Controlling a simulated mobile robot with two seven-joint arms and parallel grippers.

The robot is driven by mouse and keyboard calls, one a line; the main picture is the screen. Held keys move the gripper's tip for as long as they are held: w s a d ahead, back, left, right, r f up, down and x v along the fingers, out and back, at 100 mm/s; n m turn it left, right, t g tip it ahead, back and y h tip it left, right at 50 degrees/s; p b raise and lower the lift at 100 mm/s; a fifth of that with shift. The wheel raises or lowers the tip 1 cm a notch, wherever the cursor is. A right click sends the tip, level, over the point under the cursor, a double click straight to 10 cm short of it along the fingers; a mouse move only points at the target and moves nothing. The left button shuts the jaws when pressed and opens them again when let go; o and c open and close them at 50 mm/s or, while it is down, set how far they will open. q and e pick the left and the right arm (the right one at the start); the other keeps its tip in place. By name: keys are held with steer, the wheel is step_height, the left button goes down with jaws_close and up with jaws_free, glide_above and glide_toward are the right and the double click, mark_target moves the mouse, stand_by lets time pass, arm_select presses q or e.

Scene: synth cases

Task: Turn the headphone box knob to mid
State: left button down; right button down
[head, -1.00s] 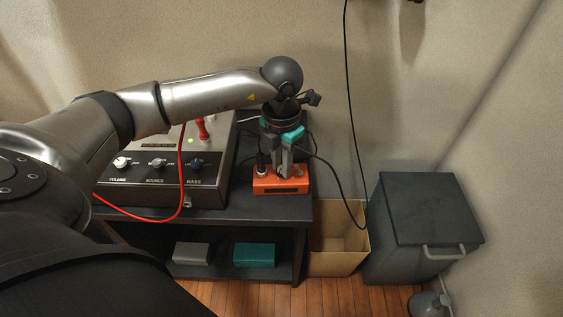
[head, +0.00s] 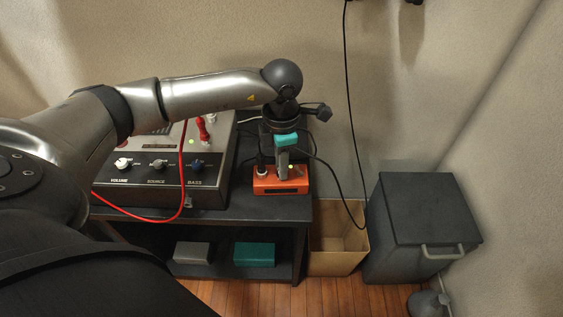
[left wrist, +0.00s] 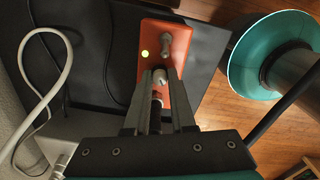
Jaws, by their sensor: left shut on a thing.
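The orange headphone box (head: 266,185) sits on the right end of the dark shelf top; in the left wrist view the box (left wrist: 178,28) shows a lit greenish lamp (left wrist: 145,54) and a grey post-like part (left wrist: 187,45). My left gripper (head: 282,172) reaches down onto the box from above. In the left wrist view its fingers (left wrist: 160,78) are shut on a small grey knob (left wrist: 160,76). The fingers hide most of the knob, and I cannot read its setting. My right gripper is not in view.
A mixer-like console (head: 150,190) with several knobs and a red cable (head: 181,175) stands left of the box. A black cable (head: 352,120) hangs at the right. A tan open bin (head: 340,262) and a dark lidded bin (head: 420,210) stand on the floor right of the shelf.

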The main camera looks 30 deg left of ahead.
arm_select(q)
steer(key=m, duration=0.4)
steer(key=shift+m, duration=0.8)
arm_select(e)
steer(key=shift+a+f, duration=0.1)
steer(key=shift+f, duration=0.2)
arm_select(q)
steer(key=c, duration=0.7)
jaws_free()
steer(key=shift+c, duration=0.2)
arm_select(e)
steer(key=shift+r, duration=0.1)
